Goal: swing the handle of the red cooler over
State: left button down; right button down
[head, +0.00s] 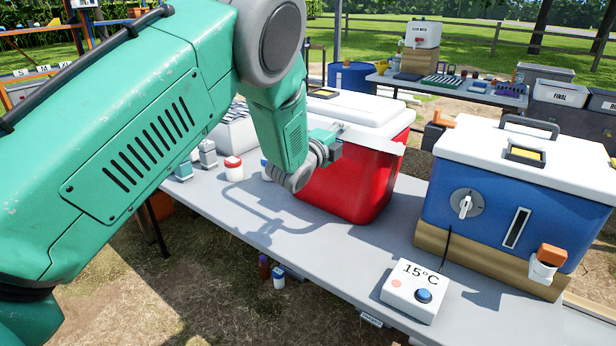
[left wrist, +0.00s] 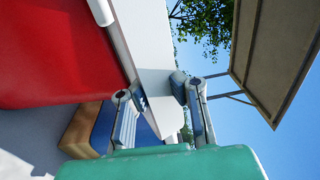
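The red cooler (head: 350,185) with its white lid (head: 365,108) stands on the grey table, its lid shut. A flat white handle bar (head: 375,137) runs along the upper part of its front side. My left gripper (head: 332,143) is at the left part of this bar, largely hidden by its own wrist. In the left wrist view, the fingers of the left gripper (left wrist: 158,92) are apart, with the white bar (left wrist: 152,50) showing between them. I cannot tell whether they touch it. The red wall (left wrist: 60,50) fills the upper left there. My right gripper is not in view.
A blue cooler (head: 480,195) on a wooden base stands right of the red one. A white 15°C box (head: 414,292) sits at the table's front. A red-capped jar (head: 233,169) and small bottles stand left.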

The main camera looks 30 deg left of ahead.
pick_arm(q)
jog(key=shift+w+r+p, duration=0.2)
jog(key=shift+r+p, duration=0.15)
jog(key=shift+r, duration=0.25)
jog(key=shift+w+r+p, duration=0.15)
jog(key=shift+r+p, duration=0.15)
jog(key=shift+r, duration=0.3)
jog(key=w+r+p, duration=0.2)
jog(key=w+r+g+p, duration=0.1)
jog(key=w+r+p, duration=0.1)
jog(key=w+d+r+g+p, duration=0.1)
jog(key=w+r+p, duration=0.1)
jog(key=shift+w+r, duration=0.15)
jog(key=shift+w, duration=0.25)
jog(key=shift+w+a+r+g+p, duration=0.1)
jog(key=shift+w+r+g+p, duration=0.25)
jog(key=shift+w+p, duration=0.25)
jog(key=shift+s, duration=0.1)
